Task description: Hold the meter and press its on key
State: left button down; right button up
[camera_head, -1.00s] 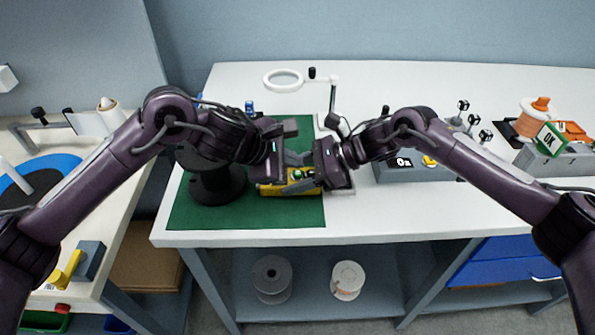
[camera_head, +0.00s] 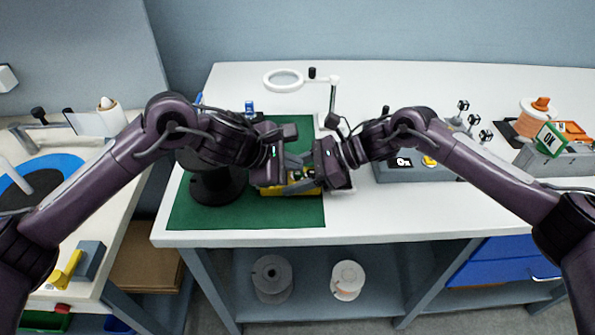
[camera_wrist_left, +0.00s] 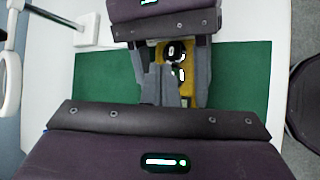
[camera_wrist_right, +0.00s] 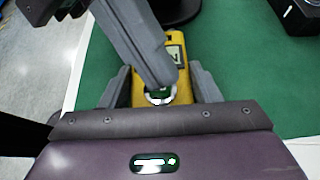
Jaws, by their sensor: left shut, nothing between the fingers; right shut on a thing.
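The yellow meter (camera_head: 284,190) is at the front of the green mat, partly hidden by both grippers. Its small display (camera_wrist_right: 176,52) and a round dark dial with a pale rim (camera_wrist_right: 160,96) show in the right wrist view. My right gripper (camera_head: 301,181) is shut on the meter, one finger along each side. My left gripper (camera_head: 301,160) is shut and empty, its fingertips over the meter's face between the right fingers. The left wrist view also shows the meter (camera_wrist_left: 187,62) beyond the left fingertips. Whether the left tips touch a key is hidden.
The green mat (camera_head: 240,220) lies on the white table. A dark round stand is left of the meter, and a magnifier lamp (camera_head: 284,79) stands behind. The front table edge is near.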

pick_arm(q)
jog(key=shift+f, duration=0.45)
dwell(0.5)
jog(key=shift+r, duration=0.85)
jog(key=shift+r, duration=2.55)
pick_arm(e)
jog(key=o, duration=0.8)
jog(key=shift+o, duration=0.2)
